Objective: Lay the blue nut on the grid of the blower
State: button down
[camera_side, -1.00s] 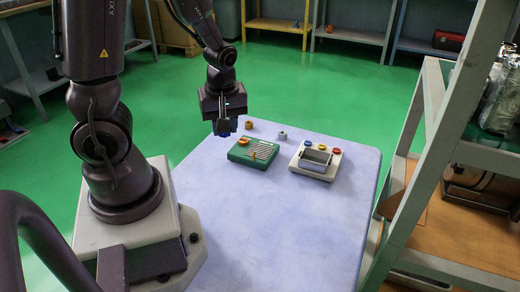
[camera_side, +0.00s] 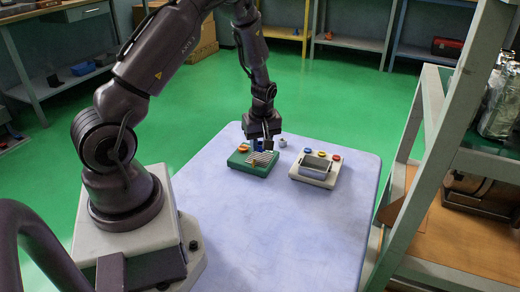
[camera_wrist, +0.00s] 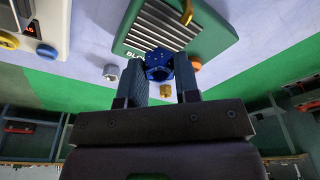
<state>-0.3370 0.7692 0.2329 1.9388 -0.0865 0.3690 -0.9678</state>
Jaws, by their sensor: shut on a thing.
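The blue nut (camera_wrist: 158,65) is held between the two fingers of my gripper (camera_wrist: 160,82) in the wrist view. In the side view my gripper (camera_side: 262,147) points down over the back part of the blower (camera_side: 252,169), a green box with an orange knob. The grid (camera_wrist: 168,28) of pale slats shows on its top in the wrist view, with a brass-coloured handle (camera_wrist: 187,12) at its far part. The nut overlaps the grid's end near the lettering. I cannot tell whether it touches the blower. The nut is mostly hidden in the side view.
A grey nut (camera_wrist: 111,72) and a brass nut (camera_wrist: 166,91) stand on the table beyond the blower. The table's front (camera_side: 270,230) is clear.

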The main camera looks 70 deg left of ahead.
jog(key=shift+f, duration=1.25)
jog(key=shift+s, duration=0.1)
jog(key=c, duration=0.8)
grip_release()
jog(key=shift+f, duration=0.1)
jog(key=d+r+m+t, duration=0.15)
jog(key=d+r, duration=0.25)
jog(key=r, duration=0.5)
jog(key=d+r+m, duration=0.2)
jog(key=d+r, duration=0.1)
jog(key=r, duration=0.7)
jog(key=s+d+r+m+t, duration=0.1)
jog(key=s+d+r+m, duration=0.3)
jog(key=d, duration=0.1)
jog(key=s+d+r+m+t+h, duration=0.1)
jog(key=s+d+r+m, duration=0.3)
jog(key=d+m, duration=0.1)
jog(key=s+d+r+m+t, duration=0.2)
jog(key=s+d+r+m, duration=0.2)
jog(key=s+m, duration=0.1)
jog(key=shift+d+r+h, duration=0.2)
jog(key=shift+d+h, duration=0.2)
